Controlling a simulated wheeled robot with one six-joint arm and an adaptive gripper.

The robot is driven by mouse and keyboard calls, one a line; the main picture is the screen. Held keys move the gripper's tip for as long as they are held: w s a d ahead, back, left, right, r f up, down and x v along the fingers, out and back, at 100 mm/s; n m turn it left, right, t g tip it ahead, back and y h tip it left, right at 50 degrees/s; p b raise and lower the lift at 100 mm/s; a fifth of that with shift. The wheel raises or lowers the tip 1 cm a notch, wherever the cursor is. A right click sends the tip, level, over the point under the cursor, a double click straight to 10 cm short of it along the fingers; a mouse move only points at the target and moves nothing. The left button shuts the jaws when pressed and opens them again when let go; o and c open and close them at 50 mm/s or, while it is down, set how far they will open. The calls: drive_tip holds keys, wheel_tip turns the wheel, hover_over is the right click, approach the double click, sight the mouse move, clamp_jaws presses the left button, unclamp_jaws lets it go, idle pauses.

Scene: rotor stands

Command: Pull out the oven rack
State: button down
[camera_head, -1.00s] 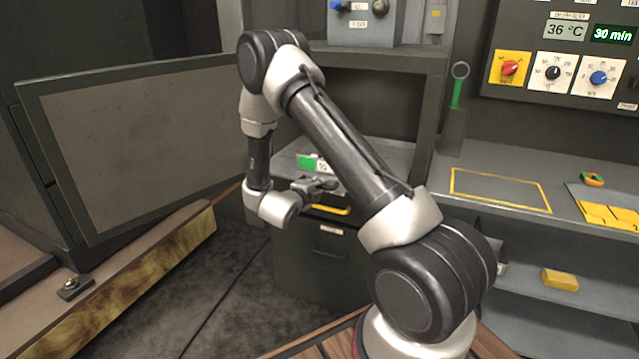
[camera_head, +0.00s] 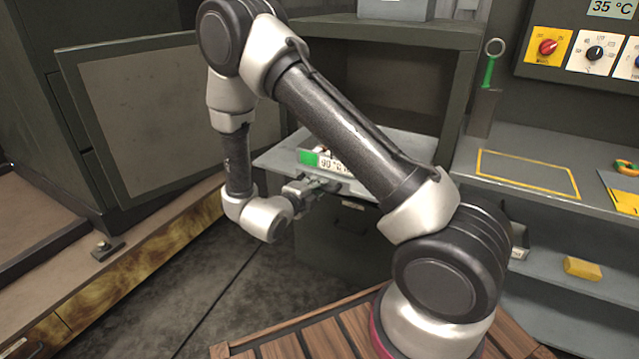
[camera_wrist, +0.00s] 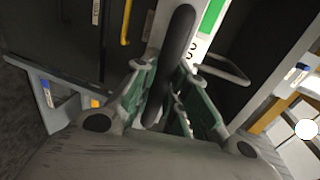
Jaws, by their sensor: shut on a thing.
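The oven rack (camera_head: 277,157) is a flat grey tray that sticks out of the open dark oven chamber (camera_head: 385,95) in the head view. A white and green labelled item (camera_head: 309,158) is at the rack's front; my arm hides part of it. My gripper (camera_head: 312,187) is at the rack's front edge, below the label. In the wrist view my gripper (camera_wrist: 163,98) is closed around a dark rounded bar (camera_wrist: 180,35), which looks like the rack's handle. The oven door (camera_head: 155,115) stands wide open to the left.
A dark drawer cabinet (camera_head: 345,245) stands under the oven. To the right are a worktop with a yellow outlined area (camera_head: 528,172) and a lower shelf with a yellow block (camera_head: 582,268). A green-handled tool (camera_head: 489,72) hangs beside the chamber. Floor in front is clear.

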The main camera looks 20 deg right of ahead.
drive_tip(key=c, duration=1.7)
unclamp_jaws()
drive_tip(key=v, duration=1.2)
drive_tip(key=shift+f, duration=0.1)
